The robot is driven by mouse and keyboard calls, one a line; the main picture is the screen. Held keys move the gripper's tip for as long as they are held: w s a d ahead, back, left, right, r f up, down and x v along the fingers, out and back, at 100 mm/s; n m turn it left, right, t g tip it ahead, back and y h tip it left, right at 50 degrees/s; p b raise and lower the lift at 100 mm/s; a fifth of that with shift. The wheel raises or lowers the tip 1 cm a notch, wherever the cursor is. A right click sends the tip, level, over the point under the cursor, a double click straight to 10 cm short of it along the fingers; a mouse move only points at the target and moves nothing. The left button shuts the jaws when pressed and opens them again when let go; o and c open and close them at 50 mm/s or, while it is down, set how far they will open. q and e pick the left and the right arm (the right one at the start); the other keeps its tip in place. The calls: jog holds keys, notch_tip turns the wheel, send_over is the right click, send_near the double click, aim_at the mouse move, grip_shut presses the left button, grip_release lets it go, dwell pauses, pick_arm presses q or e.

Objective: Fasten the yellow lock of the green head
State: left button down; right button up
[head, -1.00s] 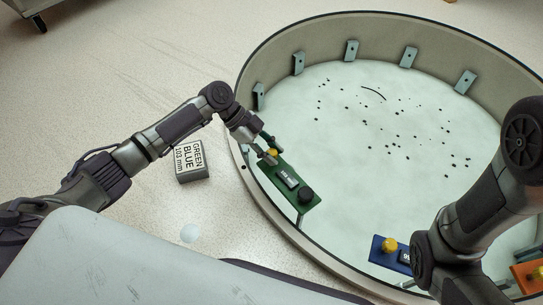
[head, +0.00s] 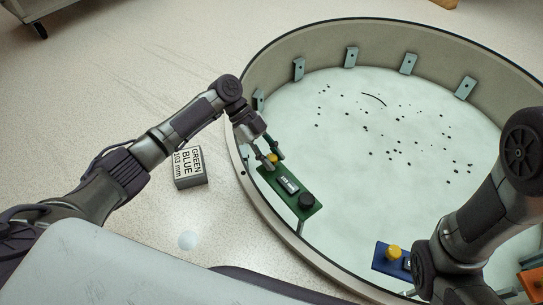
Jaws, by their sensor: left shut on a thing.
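The green head (head: 296,197) is a green plate at the left inner edge of the round tub, with a dark label and a black knob (head: 306,201) on it. Its yellow lock (head: 273,158) sits at the plate's far end, partly hidden by my gripper. My left gripper (head: 272,161) reaches in from the left and is shut on the yellow lock. My right arm comes in from the right; its gripper is out of view.
The round tub (head: 290,42) has a raised rim and several grey brackets inside. A blue head with a yellow knob (head: 394,251) and an orange head (head: 533,283) are at the near side. A grey block marked GREEN BLUE 103 mm (head: 189,168) lies left of the tub.

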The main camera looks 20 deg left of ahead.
pick_arm(q)
jog(key=c, duration=0.8)
grip_release()
jog(key=v, duration=1.2)
